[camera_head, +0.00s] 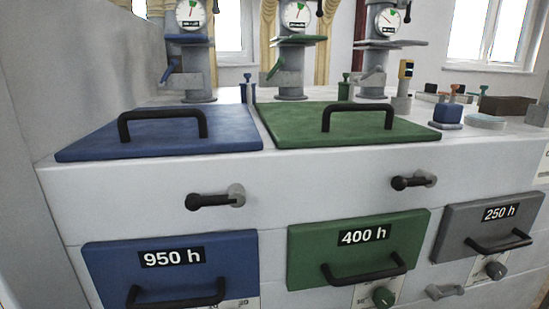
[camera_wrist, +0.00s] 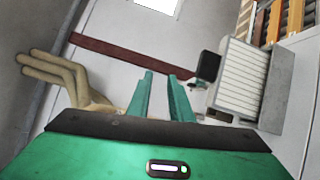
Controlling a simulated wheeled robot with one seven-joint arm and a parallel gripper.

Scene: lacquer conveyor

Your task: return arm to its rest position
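My gripper (camera_wrist: 160,97) shows in the wrist view as two green fingers, parted with a gap between them. Nothing is seen between the fingers. It points at an open area with a pale surface, well apart from the things around it. The arm and gripper do not show in the head view.
A grey-white bench carries a blue lid (camera_head: 165,138) and a green lid (camera_head: 350,128) with black handles. Below are a blue drawer (camera_head: 170,272), green drawer (camera_head: 355,245) and grey drawer (camera_head: 487,226). The wrist view shows a ribbed grey unit (camera_wrist: 243,78) and tan pipes (camera_wrist: 65,75).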

